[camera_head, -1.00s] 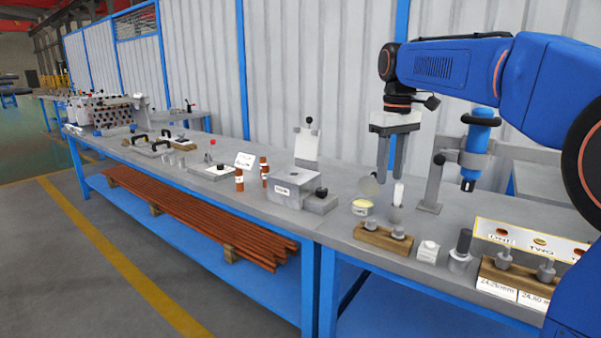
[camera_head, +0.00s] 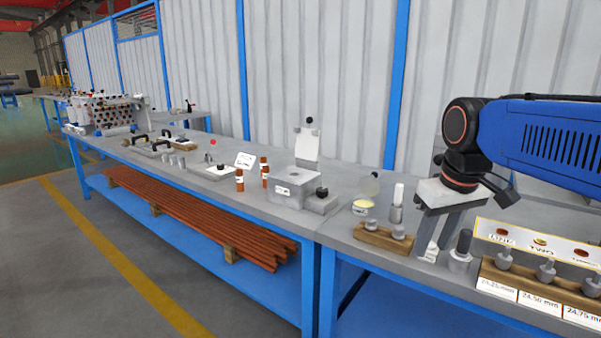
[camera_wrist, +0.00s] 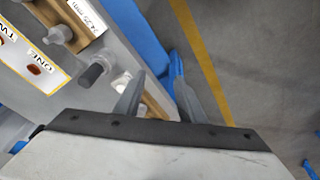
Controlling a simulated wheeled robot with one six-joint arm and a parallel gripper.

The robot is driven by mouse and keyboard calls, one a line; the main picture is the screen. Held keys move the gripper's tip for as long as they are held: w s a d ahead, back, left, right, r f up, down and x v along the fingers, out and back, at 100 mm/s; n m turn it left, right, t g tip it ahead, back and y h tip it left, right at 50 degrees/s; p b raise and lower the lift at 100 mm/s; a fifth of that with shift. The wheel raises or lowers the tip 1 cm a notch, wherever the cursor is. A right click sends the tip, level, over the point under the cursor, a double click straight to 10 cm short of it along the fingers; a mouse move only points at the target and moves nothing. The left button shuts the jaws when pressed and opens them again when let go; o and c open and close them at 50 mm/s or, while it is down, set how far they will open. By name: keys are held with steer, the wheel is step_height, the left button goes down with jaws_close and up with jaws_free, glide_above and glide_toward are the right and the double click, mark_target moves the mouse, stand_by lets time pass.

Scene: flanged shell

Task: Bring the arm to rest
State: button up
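My blue arm (camera_head: 555,140) reaches in from the right in the head view, with its wrist turned down. My gripper (camera_head: 434,248) hangs over the front right part of the bench, in front of a small white block that it partly hides. In the wrist view my gripper (camera_wrist: 157,68) has its two fingers apart, with nothing between them. The fingers show above the bench's front edge, with floor beyond. I cannot tell exactly how high the fingertips are above the bench.
The grey bench (camera_head: 345,225) carries a wooden block with pegs (camera_head: 383,237), a dark-topped cylinder (camera_head: 461,250) and a labelled rack (camera_head: 540,285) near my gripper. A metal fixture (camera_head: 297,188) and two orange-brown bottles (camera_head: 264,172) stand further left. The floor (camera_head: 60,290) in front is clear.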

steer(key=s+d+f+m+t, duration=0.2)
steer(key=s+f, duration=1.2)
steer(key=shift+m, duration=0.4)
steer(key=shift+f, duration=0.1)
